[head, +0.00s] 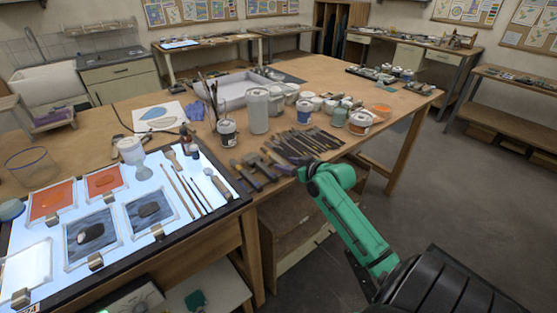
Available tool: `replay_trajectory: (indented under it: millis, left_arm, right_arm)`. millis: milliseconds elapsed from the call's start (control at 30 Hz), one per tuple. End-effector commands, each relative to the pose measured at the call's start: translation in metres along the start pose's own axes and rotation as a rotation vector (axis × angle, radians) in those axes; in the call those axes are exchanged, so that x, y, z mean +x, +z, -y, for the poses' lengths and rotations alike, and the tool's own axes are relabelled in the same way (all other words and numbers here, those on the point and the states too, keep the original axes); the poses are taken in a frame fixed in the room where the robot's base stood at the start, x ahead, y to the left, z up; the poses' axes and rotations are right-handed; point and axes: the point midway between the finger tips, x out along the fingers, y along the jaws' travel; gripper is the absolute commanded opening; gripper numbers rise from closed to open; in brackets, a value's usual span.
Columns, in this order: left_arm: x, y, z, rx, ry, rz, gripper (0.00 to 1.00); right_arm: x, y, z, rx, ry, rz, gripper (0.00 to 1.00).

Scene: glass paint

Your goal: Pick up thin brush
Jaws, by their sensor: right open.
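Several slim brushes lie side by side on the right part of the lit light table (20,240). One thin brush (178,192) has a long reddish-brown handle, and another thin one (196,192) lies just right of it; I cannot tell which is the thinnest. My right arm comes in from the lower right, and its green end bends over the table's front edge. My right gripper (303,174) is open, small and partly hidden by the arm, near the dark tools and well right of the brushes. My left gripper is not in view.
A row of dark-handled tools (300,145) lies on the wooden table (310,75). Paint pots (360,121) and a tall grey container (257,110) stand behind.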

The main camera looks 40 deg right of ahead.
Motion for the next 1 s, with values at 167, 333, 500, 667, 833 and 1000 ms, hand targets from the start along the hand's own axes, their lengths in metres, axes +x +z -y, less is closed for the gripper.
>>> replay_trajectory:
  millis: [167,333,500,667,833,1000]
  left_arm:
    - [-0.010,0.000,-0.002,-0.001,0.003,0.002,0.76]
    - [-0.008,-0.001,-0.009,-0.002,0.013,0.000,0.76]
    - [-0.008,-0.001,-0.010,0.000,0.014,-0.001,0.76]
    - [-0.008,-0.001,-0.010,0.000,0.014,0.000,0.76]
    - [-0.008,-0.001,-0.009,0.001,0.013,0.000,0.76]
    - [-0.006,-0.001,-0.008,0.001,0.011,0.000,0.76]
  right_arm:
    - [0.026,-0.002,0.000,0.001,0.001,-0.001,0.62]
    - [0.029,0.000,0.000,-0.001,0.002,0.000,0.62]
    - [0.029,0.000,0.000,0.000,0.002,0.000,0.17]
    - [0.028,0.000,0.000,0.000,0.002,-0.001,0.00]
    - [0.028,0.000,0.000,0.000,0.002,0.000,0.00]
    - [0.025,-0.009,0.000,-0.003,0.001,-0.003,0.00]
